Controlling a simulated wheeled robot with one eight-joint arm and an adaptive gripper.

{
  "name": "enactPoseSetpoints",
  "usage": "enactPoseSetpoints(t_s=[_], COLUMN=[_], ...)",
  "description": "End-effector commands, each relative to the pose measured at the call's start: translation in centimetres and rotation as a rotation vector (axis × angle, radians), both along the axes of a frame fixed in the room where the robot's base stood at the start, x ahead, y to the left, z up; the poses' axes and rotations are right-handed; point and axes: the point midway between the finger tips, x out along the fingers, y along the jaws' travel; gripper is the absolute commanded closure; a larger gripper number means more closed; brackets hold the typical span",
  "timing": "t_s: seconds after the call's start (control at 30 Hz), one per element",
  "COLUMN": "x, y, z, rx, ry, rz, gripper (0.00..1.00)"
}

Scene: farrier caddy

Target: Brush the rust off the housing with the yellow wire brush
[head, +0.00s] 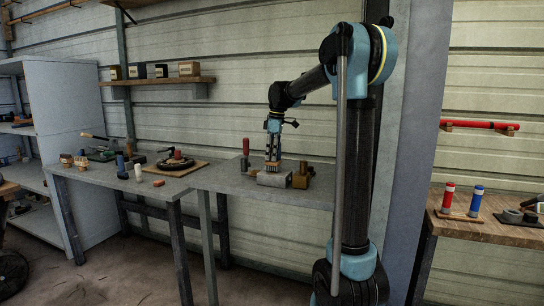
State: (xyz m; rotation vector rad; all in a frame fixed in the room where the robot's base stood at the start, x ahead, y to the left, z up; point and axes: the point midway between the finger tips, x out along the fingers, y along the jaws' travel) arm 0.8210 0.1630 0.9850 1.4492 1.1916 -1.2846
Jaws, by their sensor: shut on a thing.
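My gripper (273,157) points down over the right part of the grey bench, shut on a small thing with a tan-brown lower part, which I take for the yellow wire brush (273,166). Its colour and bristles are too small to make out. Directly below lies a grey, rounded block, which looks like the housing (272,180). The brush is at its top edge; I cannot tell whether they touch. Rust on the housing cannot be made out at this size.
A brownish-yellow block (300,179) stands just right of the housing. A red-handled tool (246,147) stands upright to its left. Further left, the bench holds a round dark part (176,163) on a board and several small objects. A wooden bench (470,230) is at right.

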Motion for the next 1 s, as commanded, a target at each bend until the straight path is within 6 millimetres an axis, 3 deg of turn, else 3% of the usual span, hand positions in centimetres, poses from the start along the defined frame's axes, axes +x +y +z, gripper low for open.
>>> enactPoseSetpoints(t_s=[1.0], x=[-0.29], y=[-0.78], z=[-0.75], rx=[0.0], ry=[0.0], rz=[-0.001], gripper=[1.0])
